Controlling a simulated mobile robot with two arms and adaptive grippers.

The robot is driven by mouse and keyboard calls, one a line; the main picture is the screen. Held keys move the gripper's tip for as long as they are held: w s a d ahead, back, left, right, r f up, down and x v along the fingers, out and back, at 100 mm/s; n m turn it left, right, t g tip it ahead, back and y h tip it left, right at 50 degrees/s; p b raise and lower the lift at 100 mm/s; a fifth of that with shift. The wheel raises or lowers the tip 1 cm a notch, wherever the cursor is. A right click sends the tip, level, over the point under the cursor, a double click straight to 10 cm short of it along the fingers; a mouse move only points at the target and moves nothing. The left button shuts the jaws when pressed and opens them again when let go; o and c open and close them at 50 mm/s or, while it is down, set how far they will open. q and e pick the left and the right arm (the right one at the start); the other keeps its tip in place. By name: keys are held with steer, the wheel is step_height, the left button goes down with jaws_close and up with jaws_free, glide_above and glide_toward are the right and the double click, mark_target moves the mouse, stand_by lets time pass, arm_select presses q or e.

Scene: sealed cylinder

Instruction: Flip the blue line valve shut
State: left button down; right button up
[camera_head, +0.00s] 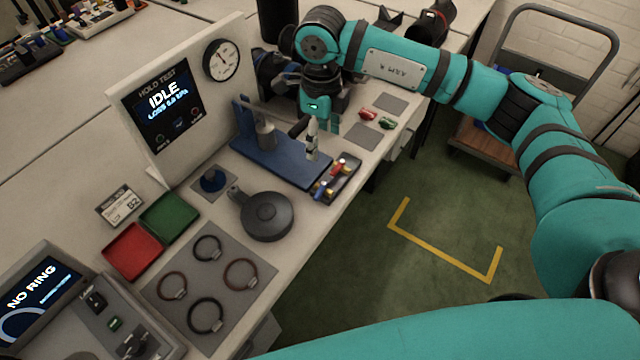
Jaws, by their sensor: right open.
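A small dark tray (348,187) at the bench's front edge holds small fittings with red, yellow and blue parts. A blue part (319,190) shows at its near end; I cannot tell if it is the blue line valve's handle, or how it is turned. My right gripper (314,128) is open and points down above the blue fixture plate (275,163). Its fingers are beside the top of a slim grey upright cylinder (312,142); I cannot tell if they touch it. My left gripper is out of view.
The hold test panel (163,100) reads IDLE, beside a round gauge (222,59). A dark round tool (267,215), red (132,251) and green (170,218) trays and several rings lie nearer. Red (368,115) and green (388,123) pieces lie beyond the gripper.

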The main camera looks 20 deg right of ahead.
mark_target(319, 189)
step_height(319, 189, down, 16)
steer(key=p, duration=0.4)
steer(key=shift+a+r, duration=0.1)
steer(key=shift+r, duration=0.05)
steer(key=shift+f, duration=0.75)
steer(key=shift+c, duration=0.5)
steer(key=c, duration=0.8)
steer(key=shift+a+f+m+b, duration=0.1)
steer(key=shift+m+b, duration=0.4)
steer(key=shift+w+m+b, duration=0.1)
steer(key=shift+m+b, duration=0.2)
steer(key=shift+m, duration=0.3)
